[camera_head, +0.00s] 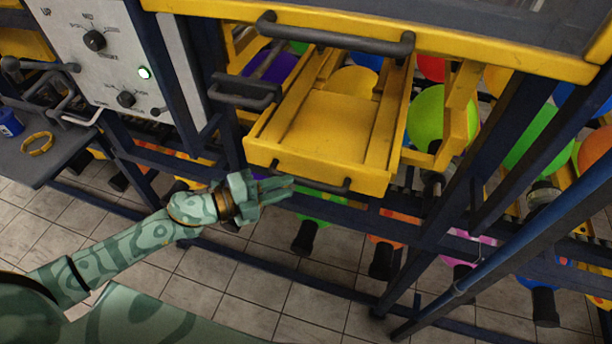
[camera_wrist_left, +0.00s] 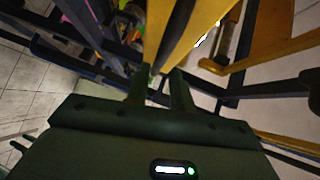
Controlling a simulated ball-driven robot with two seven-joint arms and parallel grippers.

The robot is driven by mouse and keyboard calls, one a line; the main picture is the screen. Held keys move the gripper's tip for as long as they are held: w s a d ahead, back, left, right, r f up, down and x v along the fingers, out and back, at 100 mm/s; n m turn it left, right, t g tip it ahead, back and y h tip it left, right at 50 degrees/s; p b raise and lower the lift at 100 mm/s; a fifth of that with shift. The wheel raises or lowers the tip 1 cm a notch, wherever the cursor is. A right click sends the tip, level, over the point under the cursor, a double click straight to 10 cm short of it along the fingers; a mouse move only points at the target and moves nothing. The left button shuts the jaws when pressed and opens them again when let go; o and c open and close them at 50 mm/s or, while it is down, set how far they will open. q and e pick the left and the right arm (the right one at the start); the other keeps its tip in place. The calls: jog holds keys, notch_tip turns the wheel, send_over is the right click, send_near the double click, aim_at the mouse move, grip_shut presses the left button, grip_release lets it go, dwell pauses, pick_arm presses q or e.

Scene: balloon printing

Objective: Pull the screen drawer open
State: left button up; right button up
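The screen drawer is a yellow tray (camera_head: 325,120) sticking out from the frame below the upper yellow beam. A dark bar handle (camera_head: 318,182) runs along its front face. My left gripper (camera_head: 286,188) is at the left part of this handle, at the lower front edge of the drawer. In the left wrist view its two fingers (camera_wrist_left: 160,88) stand apart, with yellow machine parts beyond them. I see nothing clearly held between them. I cannot tell whether the fingers touch the handle. My right gripper is in neither view.
A larger dark handle (camera_head: 335,36) spans the yellow beam above the drawer. Another dark handle (camera_head: 245,92) juts out to its left. A control panel (camera_head: 105,50) stands at the upper left. Dark blue frame bars (camera_head: 480,190) stand at right.

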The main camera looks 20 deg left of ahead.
aim_at(306, 180)
pick_arm(q)
jog(key=x, duration=0.6)
jog(key=shift+d, duration=0.15)
grip_shut()
jog(key=shift+f+p, duration=0.1)
jog(key=shift+p, duration=0.2)
